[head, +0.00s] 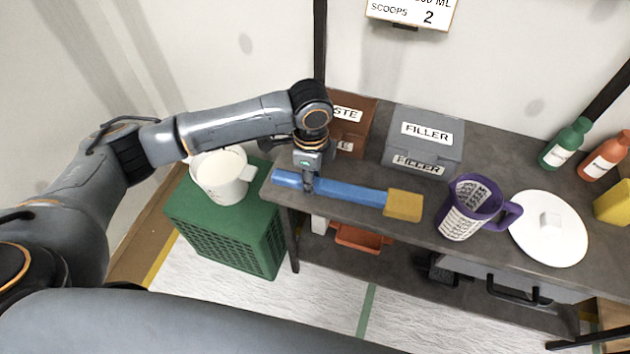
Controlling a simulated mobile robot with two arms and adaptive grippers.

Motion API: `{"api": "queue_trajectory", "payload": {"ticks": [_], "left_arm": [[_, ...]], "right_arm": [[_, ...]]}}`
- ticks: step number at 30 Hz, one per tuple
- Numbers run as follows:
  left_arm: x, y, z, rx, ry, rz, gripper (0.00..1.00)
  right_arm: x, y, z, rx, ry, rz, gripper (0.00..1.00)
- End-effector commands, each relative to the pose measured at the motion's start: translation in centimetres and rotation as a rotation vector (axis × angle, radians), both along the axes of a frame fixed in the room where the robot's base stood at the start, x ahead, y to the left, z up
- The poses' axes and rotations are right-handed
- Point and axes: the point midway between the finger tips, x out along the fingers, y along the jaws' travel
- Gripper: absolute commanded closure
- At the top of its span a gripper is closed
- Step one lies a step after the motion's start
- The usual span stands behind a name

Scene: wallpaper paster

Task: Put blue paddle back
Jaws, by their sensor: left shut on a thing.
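The blue paddle (350,193) has a long blue shaft and a yellow block (403,205) at its right end. It lies along the front edge of the dark grey table (330,222), roughly level, with its left end near the table's left corner. My left gripper (309,186) comes down from above and is shut on the blue shaft, left of its middle. The fingertips are partly hidden, and I cannot tell whether the paddle touches the table. My right gripper is not in view.
A purple mug (475,207) stands right of the yellow end, beside a white round plate (547,228). A grey FILLER box (423,142) and a brown box (352,125) stand behind. A white bucket (222,175) sits on a green crate (228,235) at left. Bottles (566,145) stand far right.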

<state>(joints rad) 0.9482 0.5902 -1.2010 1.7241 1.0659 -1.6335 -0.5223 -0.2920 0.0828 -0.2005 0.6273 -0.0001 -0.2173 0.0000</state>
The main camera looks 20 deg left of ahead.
Motion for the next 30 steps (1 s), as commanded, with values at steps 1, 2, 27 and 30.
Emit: {"api": "queue_trajectory", "payload": {"ticks": [1,2,27,30], "left_arm": [[0.5,0.1,-1.0,0.002,0.006,0.001,1.00],[0.9,0.2,-1.5,0.002,0.007,0.001,1.00],[3.6,0.7,-7.5,0.000,0.003,-0.003,1.00],[3.6,0.7,-7.5,0.000,0.003,-0.003,1.00]], "right_arm": [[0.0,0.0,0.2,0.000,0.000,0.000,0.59],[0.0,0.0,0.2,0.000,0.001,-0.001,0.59],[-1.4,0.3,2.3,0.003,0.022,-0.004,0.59],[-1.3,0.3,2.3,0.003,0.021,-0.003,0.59]]}}
